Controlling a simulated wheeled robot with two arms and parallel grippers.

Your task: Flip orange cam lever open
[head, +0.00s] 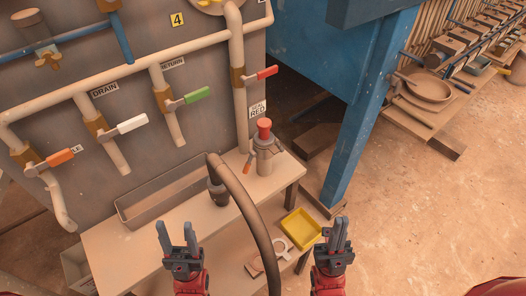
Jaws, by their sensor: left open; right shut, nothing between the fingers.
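A grey fitting (265,160) with a red top (264,128) stands on the table against the panel. A small orange lever (247,164) hangs down along its left side, slanting. Another orange-handled lever (60,157) sits on a pipe valve at the far left of the panel. My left gripper (177,239) is open and empty at the table's front, below and left of the fitting. My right gripper (338,236) is shut with nothing in it, right of the yellow tray. Both grippers are apart from the fitting and its lever.
A thick dark hose (240,195) arches up in front of the fitting, between my grippers. A long grey trough (165,192) lies on the table (110,245). A yellow tray (301,229) is near my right gripper. A blue post (365,110) stands behind at right.

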